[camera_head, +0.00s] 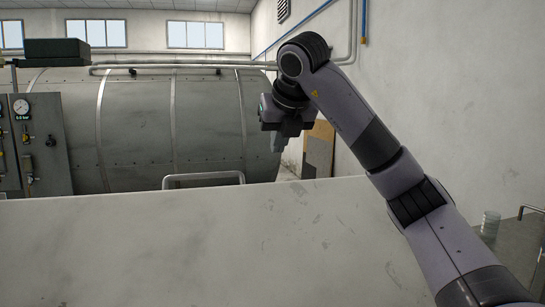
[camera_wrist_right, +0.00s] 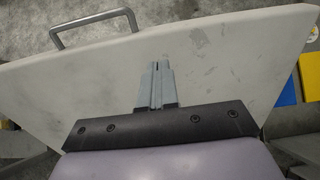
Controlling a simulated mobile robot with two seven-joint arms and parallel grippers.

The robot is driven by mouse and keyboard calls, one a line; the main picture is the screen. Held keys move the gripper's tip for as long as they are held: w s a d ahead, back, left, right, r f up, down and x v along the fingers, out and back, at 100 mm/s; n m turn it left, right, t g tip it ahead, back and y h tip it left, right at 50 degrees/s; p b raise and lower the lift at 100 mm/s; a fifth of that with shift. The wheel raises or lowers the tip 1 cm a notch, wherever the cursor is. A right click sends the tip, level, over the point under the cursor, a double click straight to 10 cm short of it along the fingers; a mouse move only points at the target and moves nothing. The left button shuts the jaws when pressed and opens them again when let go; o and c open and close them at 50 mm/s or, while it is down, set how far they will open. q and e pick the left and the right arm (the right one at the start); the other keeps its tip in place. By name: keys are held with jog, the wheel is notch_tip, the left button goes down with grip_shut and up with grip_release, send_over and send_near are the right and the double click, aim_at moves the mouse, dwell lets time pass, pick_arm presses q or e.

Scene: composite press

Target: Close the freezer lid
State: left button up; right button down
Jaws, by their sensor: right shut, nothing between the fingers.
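The freezer lid (camera_head: 200,245) is a large, off-white, scuffed panel filling the lower part of the head view. A grey bar handle (camera_head: 203,177) stands at its far edge. How far the lid is raised is hard to tell. My right gripper (camera_head: 278,143) points down above and beyond the lid's far edge in the head view, right of the handle. In the right wrist view its shut, empty fingers (camera_wrist_right: 156,68) show against the lid's pale face (camera_wrist_right: 225,60), with the handle (camera_wrist_right: 95,25) at upper left. Whether they touch the lid is unclear. My left gripper is not in view.
A big grey cylindrical vessel (camera_head: 140,130) stands behind the lid, with a gauge panel (camera_head: 38,145) at left. A white wall (camera_head: 450,90) is on the right. A metal surface with a small glass-like container (camera_head: 490,224) is at lower right. Yellow and blue items (camera_wrist_right: 285,90) lie right.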

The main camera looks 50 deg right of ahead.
aim_at(267, 184)
jog(key=p+x, duration=0.1)
jog(key=x, duration=1.2)
jog(key=shift+f, duration=0.15)
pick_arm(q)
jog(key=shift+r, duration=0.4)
